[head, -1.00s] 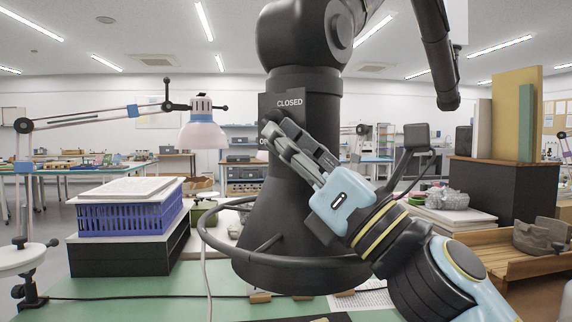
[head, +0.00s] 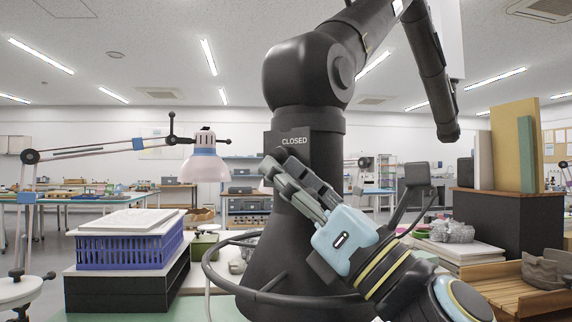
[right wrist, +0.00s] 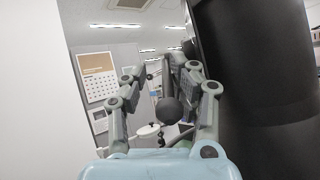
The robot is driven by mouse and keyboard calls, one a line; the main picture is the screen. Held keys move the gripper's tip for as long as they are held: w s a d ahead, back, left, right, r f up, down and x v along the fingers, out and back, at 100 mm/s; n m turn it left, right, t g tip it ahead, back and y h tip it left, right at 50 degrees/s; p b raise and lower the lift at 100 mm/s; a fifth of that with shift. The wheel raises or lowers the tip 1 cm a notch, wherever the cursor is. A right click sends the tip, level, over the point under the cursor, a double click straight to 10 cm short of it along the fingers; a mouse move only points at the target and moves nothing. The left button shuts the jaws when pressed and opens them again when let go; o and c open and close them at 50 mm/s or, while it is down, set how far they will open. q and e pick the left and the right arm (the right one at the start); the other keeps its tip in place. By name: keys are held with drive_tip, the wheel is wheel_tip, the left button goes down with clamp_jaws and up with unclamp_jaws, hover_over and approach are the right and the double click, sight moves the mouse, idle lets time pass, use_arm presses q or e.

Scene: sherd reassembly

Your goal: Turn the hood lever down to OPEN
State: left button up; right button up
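The hood (head: 300,225) is a large black flared cone on a jointed black duct, in the middle of the head view. A dark plate on its neck reads CLOSED (head: 294,141); an OPEN label is not legible. My right gripper (head: 276,170) is in front of the hood's neck, just below that plate, with its fingers pointing up and left. In the right wrist view its fingers are apart, and a dark round knob (right wrist: 170,108), apparently the lever's, shows between them, nearer the right finger. Contact cannot be told. My left gripper is not in view.
A black ring-like rail (head: 225,275) curves around the hood's lower edge. A desk lamp (head: 203,165) and a blue basket (head: 130,247) on a black box stand at the left. Boards, a dark cabinet (head: 508,230) and a wooden tray (head: 515,297) are at the right.

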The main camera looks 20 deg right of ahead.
wheel_tip(320, 180, up, 10)
idle(0.6)
